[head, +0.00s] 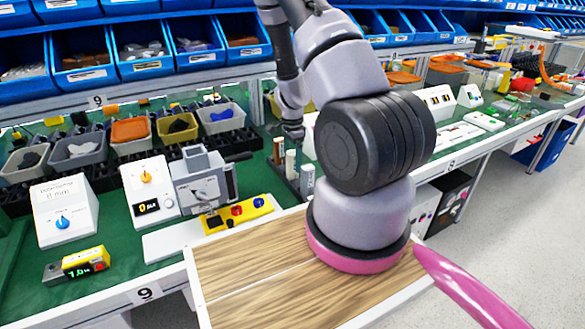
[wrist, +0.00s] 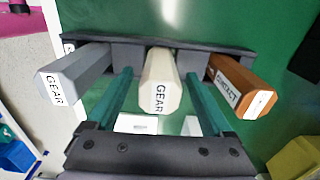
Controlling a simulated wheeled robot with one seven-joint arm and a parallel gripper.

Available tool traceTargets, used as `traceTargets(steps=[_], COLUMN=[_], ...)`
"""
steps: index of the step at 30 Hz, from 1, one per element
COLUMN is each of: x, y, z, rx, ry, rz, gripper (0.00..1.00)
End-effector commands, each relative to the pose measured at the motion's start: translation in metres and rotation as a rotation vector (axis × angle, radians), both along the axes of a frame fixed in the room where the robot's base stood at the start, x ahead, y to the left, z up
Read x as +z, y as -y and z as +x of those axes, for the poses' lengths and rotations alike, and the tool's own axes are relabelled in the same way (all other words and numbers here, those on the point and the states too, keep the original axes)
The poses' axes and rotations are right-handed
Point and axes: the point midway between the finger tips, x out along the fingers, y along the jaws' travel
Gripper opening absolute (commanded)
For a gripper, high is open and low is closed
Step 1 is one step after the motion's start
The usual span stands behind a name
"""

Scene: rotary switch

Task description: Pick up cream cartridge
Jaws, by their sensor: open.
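The cream cartridge (wrist: 158,72), labelled GEAR, stands in the middle of a dark rack (wrist: 225,44) in the wrist view. A grey cartridge (wrist: 75,78), also labelled GEAR, is to its left, and a brown cartridge (wrist: 243,88), labelled CONTACT, is to its right. My gripper (wrist: 157,76) is open, its teal fingers on either side of the cream cartridge with visible gaps. Neither finger appears to touch it. In the head view the cream cartridge (head: 291,164) stands in the rack below my gripper (head: 293,138), whose fingers are hard to make out.
The neighbouring cartridges stand close on both sides. A grey boxy device (head: 201,185) and a yellow button box (head: 237,212) are left of the rack. Parts bins (head: 222,118) line the bench behind. A wooden board (head: 255,275) is in front.

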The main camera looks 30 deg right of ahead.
Motion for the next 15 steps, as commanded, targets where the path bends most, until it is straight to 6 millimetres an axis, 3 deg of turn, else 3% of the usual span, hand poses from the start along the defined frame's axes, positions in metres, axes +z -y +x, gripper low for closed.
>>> traceTargets(steps=[6, 14, 15], x=[-0.030, -0.034, -0.034], y=[0.000, 0.000, 0.000], z=[-0.001, 0.000, 0.000], rx=[-0.002, 0.001, 0.001], ry=[-0.001, 0.001, 0.001], rz=[0.001, 0.000, 0.000], gripper=[0.85, 0.85, 0.81])
